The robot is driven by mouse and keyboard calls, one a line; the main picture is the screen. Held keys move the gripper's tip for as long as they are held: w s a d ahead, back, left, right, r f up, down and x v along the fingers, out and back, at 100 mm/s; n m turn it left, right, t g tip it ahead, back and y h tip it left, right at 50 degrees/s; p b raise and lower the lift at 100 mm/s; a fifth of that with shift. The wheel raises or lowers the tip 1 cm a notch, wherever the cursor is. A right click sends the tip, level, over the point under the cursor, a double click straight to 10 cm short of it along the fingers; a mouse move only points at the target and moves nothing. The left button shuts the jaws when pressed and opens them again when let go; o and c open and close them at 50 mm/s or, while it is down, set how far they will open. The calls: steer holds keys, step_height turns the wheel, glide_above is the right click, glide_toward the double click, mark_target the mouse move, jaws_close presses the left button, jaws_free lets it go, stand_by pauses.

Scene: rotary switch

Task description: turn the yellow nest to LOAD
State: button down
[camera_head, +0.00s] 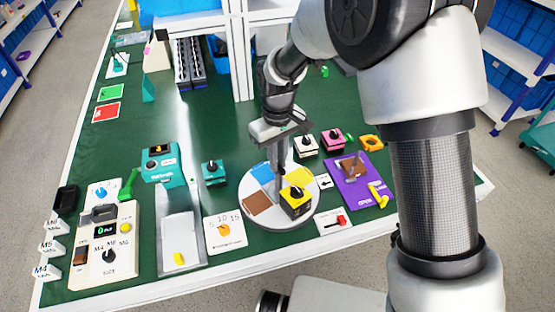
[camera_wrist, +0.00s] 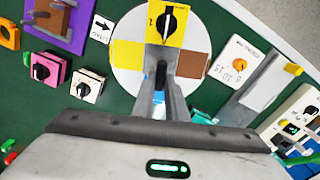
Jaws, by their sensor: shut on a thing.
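A round pale turntable (camera_head: 279,222) lies on the green table, with coloured patches on it. The yellow patch (camera_head: 302,174) is at its back right, close to the white card with a black arrow (camera_head: 323,181); the card's lettering is too small to read for sure. The blue patch (camera_head: 262,173) is back left and the brown patch (camera_head: 257,204) front left. A yellow box with a black knob (camera_head: 295,202) stands at the front right. My gripper (camera_head: 280,179) points down over the disc's middle, shut on its central handle, which the fingers mostly hide; the fingers also show in the wrist view (camera_wrist: 162,90).
White and pink knob boxes (camera_head: 333,140) stand behind and right. A purple panel (camera_head: 362,180) is at the right, and a white card with a red lever (camera_head: 334,220) at the front right. A dial card (camera_head: 224,234) and a teal knob box (camera_head: 213,172) are at the left.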

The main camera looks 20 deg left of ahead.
steer(key=shift+w+m, duration=0.1)
steer(key=shift+m, duration=1.2)
steer(key=shift+d+m, duration=0.1)
steer(key=shift+m, duration=0.6)
steer(key=c, duration=1.8)
jaws_free()
steer(key=shift+o, duration=0.2)
steer(key=shift+r, duration=0.15)
step_height(320, 180, up, 17)
steer(key=p, duration=0.1)
steer(key=shift+r, duration=0.1)
